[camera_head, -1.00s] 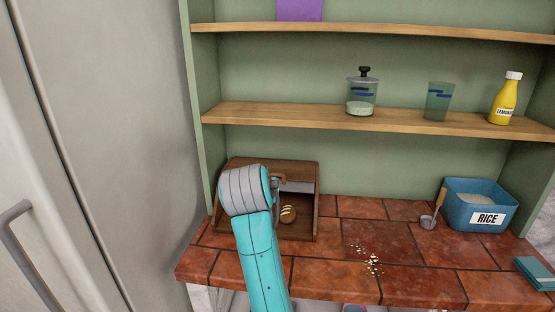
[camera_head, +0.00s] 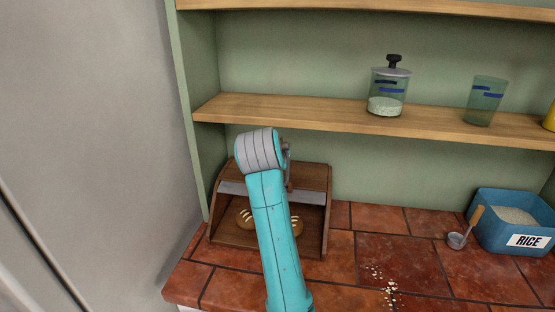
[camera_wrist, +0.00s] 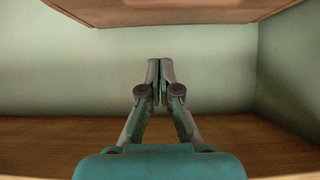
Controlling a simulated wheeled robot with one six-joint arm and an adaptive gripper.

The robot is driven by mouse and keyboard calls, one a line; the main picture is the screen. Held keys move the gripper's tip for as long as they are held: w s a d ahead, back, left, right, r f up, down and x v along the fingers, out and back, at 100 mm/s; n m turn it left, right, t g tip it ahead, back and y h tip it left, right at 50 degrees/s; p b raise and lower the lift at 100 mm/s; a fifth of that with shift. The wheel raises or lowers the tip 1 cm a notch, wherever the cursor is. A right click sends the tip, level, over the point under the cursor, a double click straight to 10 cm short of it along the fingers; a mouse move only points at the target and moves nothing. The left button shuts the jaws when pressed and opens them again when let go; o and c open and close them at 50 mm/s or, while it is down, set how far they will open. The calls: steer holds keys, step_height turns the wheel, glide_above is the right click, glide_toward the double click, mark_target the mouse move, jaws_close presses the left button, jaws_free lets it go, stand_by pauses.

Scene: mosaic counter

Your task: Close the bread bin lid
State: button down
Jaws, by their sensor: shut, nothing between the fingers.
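The wooden bread bin (camera_head: 327,215) stands at the left end of the tiled counter with its front open. Its lid is up, with a grey strip (camera_head: 232,187) across the upper front. A bread loaf (camera_head: 244,217) lies inside, partly hidden by my arm. In the wrist view my gripper (camera_wrist: 160,75) has its fingers together and holds nothing. In the head view the gripper is mostly hidden behind my wrist, near the bin's upper front; contact with the lid cannot be told.
A wooden shelf (camera_head: 300,113) above the bin holds a lidded jar (camera_head: 389,92) and a glass (camera_head: 486,101). A blue rice container (camera_head: 505,238) and a scoop (camera_head: 465,230) are at the right. Crumbs (camera_head: 388,287) lie on the counter, otherwise clear between bin and container.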

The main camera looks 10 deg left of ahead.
steer(key=x, duration=0.4)
steer(key=shift+w+f, duration=0.25)
steer(key=shift+w, duration=0.05)
steer(key=shift+s+f, duration=0.55)
steer(key=shift+s, duration=0.25)
steer(key=shift+s+f, duration=0.6)
steer(key=shift+s, duration=0.25)
